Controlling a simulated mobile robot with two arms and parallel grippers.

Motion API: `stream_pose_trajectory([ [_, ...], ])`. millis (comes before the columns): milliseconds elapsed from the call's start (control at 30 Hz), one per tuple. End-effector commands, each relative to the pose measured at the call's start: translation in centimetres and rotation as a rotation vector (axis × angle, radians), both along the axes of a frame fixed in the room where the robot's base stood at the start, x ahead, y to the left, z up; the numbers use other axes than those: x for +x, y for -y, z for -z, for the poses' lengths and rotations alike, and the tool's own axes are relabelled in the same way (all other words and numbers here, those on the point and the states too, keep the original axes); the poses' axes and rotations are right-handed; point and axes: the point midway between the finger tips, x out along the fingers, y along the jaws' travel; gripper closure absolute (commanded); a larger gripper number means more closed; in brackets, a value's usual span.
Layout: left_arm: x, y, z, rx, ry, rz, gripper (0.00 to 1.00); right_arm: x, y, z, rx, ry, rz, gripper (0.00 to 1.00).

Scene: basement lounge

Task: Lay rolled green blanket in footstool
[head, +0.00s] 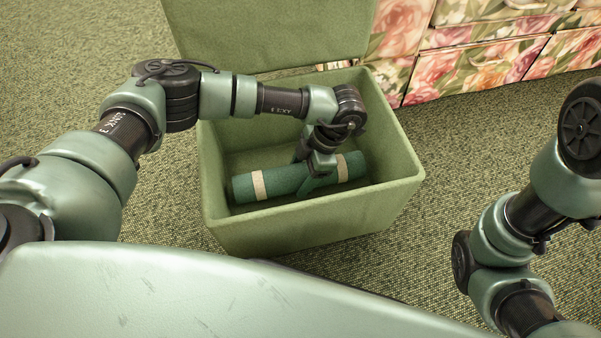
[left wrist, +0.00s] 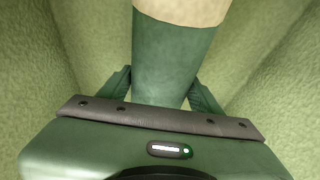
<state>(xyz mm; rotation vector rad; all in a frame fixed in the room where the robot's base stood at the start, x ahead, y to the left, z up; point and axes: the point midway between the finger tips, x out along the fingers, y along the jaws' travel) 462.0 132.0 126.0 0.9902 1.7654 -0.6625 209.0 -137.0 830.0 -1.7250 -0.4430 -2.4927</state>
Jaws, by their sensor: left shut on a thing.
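The rolled green blanket (head: 290,181) is a dark green roll with two pale bands, lying lengthwise inside the open footstool (head: 321,217). The footstool is a light green box with its lid (head: 265,35) raised at the back. My left gripper (head: 314,184) reaches down into the box and is shut on the blanket near its middle. In the left wrist view the blanket (left wrist: 172,60) runs between the two fingers, with a pale band at the top and green walls on both sides. Whether the blanket touches the box floor is hard to tell. My right gripper is out of view.
A floral-patterned chest or sofa (head: 485,55) stands behind the footstool at the right. Green carpet (head: 455,135) lies around the box and is clear to its right. My right arm is at the right edge, apart from the footstool.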

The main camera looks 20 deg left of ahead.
Motion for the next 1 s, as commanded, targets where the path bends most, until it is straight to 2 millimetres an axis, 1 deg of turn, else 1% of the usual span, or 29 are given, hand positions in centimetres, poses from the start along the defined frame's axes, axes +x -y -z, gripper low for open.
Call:
stream_pose_trajectory([
  [33,0.0,0.0,-0.1,0.0,0.0,0.0,0.89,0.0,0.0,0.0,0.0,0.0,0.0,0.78],
  [67,0.0,0.0,-0.1,0.0,0.0,0.0,0.33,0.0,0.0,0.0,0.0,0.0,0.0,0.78],
  [100,0.0,0.0,-0.1,0.0,0.0,0.0,0.22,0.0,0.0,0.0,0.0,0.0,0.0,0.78],
  [133,0.0,0.0,-0.1,0.0,0.0,0.0,0.13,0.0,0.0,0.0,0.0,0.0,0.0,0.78],
  [167,0.0,0.0,-0.1,0.0,0.0,0.0,0.1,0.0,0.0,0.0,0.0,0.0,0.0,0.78],
  [467,0.0,0.0,-0.1,0.0,0.0,0.0,0.1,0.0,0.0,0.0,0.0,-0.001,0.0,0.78],
  [567,0.1,0.1,-0.5,0.0,0.0,0.0,0.1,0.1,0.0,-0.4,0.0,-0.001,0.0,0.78],
  [667,0.3,0.4,-1.5,0.0,0.001,0.0,0.1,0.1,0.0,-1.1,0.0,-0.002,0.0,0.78],
  [900,1.1,1.7,-5.4,-0.001,0.001,0.001,0.1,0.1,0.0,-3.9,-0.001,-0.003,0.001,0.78],
  [1000,1.4,2.2,-6.7,-0.001,0.001,0.001,0.1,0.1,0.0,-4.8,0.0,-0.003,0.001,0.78],
])
